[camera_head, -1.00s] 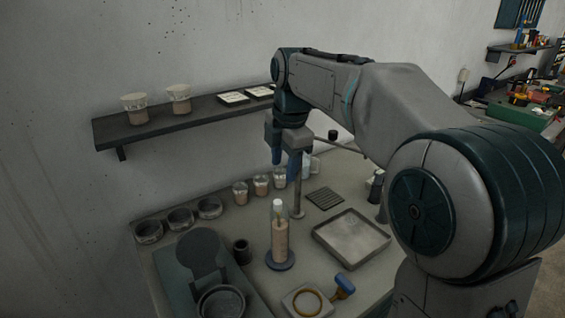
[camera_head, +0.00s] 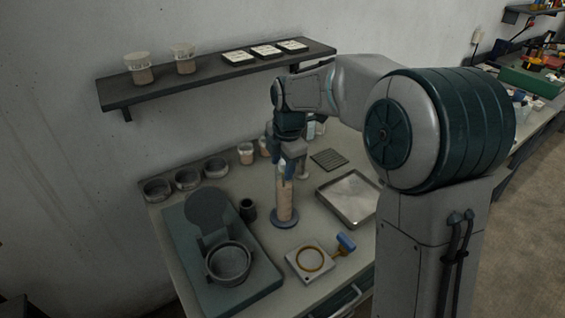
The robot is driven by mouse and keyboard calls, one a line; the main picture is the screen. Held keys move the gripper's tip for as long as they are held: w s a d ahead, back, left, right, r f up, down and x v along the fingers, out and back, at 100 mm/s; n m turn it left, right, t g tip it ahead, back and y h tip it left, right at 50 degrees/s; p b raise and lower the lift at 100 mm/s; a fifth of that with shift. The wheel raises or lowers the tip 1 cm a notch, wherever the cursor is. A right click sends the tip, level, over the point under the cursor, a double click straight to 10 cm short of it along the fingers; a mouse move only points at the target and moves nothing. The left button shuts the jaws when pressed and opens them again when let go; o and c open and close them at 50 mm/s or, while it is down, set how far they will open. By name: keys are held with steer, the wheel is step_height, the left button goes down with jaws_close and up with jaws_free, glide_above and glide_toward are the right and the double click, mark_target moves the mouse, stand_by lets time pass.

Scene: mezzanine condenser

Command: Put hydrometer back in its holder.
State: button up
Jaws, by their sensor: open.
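A tall clear cylinder (camera_head: 284,207) with tan contents stands upright on a round blue base (camera_head: 285,224) near the middle of the bench. Its pale upper end is partly hidden by my gripper (camera_head: 290,168). My gripper points down over the top of the cylinder, with its fingers open. I cannot tell whether they touch anything. I cannot make out the hydrometer clearly; the pale top at the cylinder may belong to it. A small dark cup (camera_head: 248,210) stands left of the cylinder; I cannot tell whether it is the holder.
A metal tray (camera_head: 349,221) lies right of the cylinder, with a slotted dark mat (camera_head: 328,159) behind. A white plate with an amber ring (camera_head: 310,262) and a blue-handled tool (camera_head: 343,243) lie in front. Several bowls (camera_head: 187,179) and a dark pot (camera_head: 228,264) are left.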

steer(key=shift+f, duration=0.2)
steer(key=shift+c, duration=0.4)
jaws_close()
steer(key=shift+r+p, duration=3.2)
steer(key=shift+r, duration=1.2)
step_height(320, 180, up, 8)
steer(key=shift+r, duration=0.15)
